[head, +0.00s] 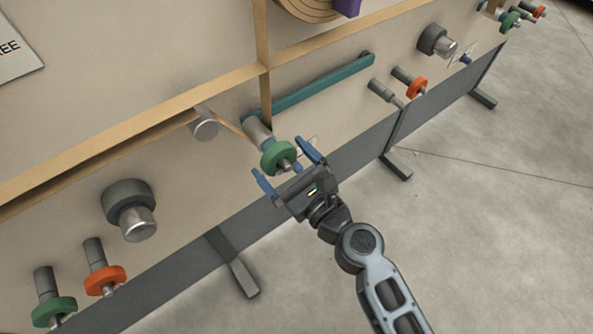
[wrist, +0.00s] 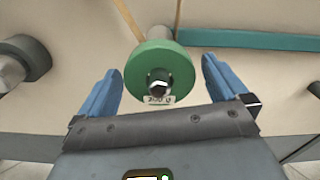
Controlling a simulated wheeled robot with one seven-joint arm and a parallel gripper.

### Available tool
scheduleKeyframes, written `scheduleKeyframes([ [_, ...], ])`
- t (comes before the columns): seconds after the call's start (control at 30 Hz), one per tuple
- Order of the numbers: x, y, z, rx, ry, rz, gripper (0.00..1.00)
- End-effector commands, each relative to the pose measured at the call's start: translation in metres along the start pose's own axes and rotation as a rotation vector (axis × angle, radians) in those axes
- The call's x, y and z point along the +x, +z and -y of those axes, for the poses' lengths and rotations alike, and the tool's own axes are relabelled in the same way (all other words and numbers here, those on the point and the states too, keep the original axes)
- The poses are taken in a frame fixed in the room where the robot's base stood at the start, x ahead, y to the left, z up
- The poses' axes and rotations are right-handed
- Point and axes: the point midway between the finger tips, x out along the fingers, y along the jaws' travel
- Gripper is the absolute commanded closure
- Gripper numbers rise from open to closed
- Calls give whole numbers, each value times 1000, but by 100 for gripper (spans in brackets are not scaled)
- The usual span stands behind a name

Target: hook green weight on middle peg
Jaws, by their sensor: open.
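A green ring-shaped weight (head: 273,157) is on a grey peg (head: 257,131) that sticks out from the upright board near the middle of the head view. In the wrist view the green weight (wrist: 150,62) is seen nearly face-on around a metal end, with a small white label (wrist: 158,99) below it. My gripper (head: 281,158) is open, with one blue finger on each side of the weight. In the wrist view a gap shows between the weight and each finger. How far the fingers reach along the peg is hard to tell.
More weights hang on pegs: a green one (head: 54,310) and an orange one (head: 105,280) at lower left, an orange one (head: 416,87) at right. A grey knob (head: 128,201) and a teal bar (head: 322,88) stand out from the board.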

Motion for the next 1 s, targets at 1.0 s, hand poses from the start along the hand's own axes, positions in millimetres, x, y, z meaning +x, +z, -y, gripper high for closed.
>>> scheduleKeyframes([
  [1.0,33,0,0,-2,-1,-1,37],
])
